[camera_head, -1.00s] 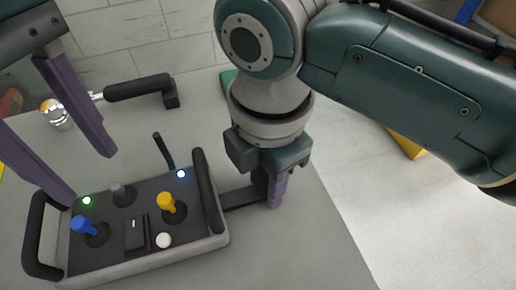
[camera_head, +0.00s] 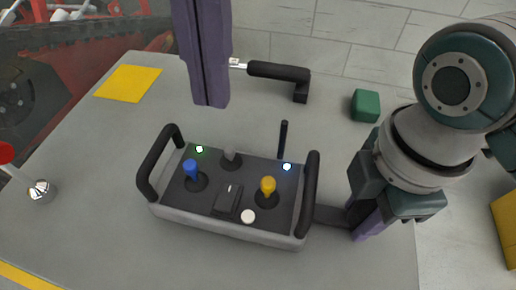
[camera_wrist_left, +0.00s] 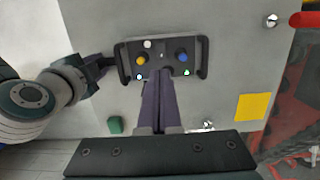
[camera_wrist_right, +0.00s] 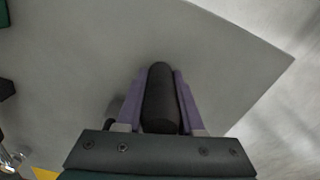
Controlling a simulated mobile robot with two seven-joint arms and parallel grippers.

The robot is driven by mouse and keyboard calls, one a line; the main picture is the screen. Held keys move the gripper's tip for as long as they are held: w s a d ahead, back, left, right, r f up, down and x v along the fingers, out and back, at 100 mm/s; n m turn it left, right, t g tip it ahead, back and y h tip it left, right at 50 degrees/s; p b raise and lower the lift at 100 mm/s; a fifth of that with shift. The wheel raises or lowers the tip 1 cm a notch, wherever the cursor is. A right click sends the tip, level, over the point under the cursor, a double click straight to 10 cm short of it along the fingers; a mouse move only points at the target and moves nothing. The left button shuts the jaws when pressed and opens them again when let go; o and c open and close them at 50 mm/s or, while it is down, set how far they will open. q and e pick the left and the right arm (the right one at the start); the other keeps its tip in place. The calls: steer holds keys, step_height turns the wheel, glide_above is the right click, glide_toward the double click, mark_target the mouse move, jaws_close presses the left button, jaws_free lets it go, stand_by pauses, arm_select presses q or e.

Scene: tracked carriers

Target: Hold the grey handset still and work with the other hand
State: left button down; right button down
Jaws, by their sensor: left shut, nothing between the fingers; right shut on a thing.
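The grey handset (camera_head: 215,222) lies on the table with a dark top panel and a black loop handle at each end. My left gripper (camera_head: 211,102) is shut and empty, above the table behind the handset.
A black-handled tool (camera_head: 280,72) and a green block (camera_head: 366,105) lie behind the handset. A yellow square (camera_head: 128,83) is at the back left. A red-topped lever with a shiny base (camera_head: 41,191) stands at left. The table in front is clear.

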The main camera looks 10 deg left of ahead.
mark_target(226, 204)
stand_by(0.3)
arm_select(q)
steer(key=f, duration=0.4)
steer(key=s+f, duration=0.1)
steer(key=f, duration=0.9)
steer(key=shift+s, duration=0.35)
